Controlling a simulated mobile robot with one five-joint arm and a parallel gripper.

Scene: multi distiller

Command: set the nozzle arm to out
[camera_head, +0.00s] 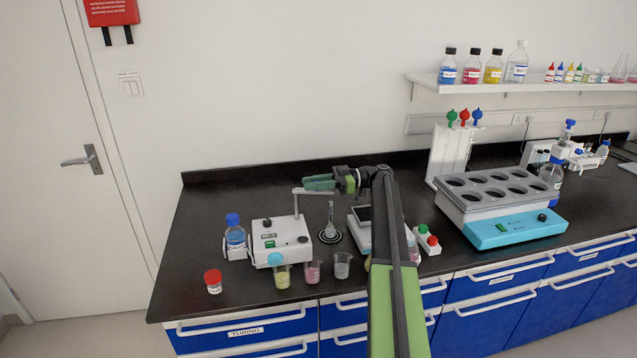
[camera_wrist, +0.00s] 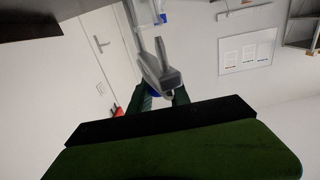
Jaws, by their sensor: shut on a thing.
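The nozzle arm (camera_head: 313,191) is a thin pale bar on top of an upright post that rises from a white box unit (camera_head: 281,240) on the counter. It points right, with its end over a slim glass flask (camera_head: 331,221) on a dark round base. My gripper (camera_head: 318,184) reaches in from the right, its green fingers level with the bar and closed at it. In the wrist view my gripper (camera_wrist: 160,94) has the pale grey nozzle arm (camera_wrist: 155,66) between its green fingers. The exact contact is partly hidden.
A blue-capped bottle (camera_head: 235,236) stands left of the unit. A red-lidded jar (camera_head: 213,281) and small beakers (camera_head: 313,271) stand along the front. A device with a dark screen (camera_head: 362,215) sits partly behind my arm. The counter's back left is clear.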

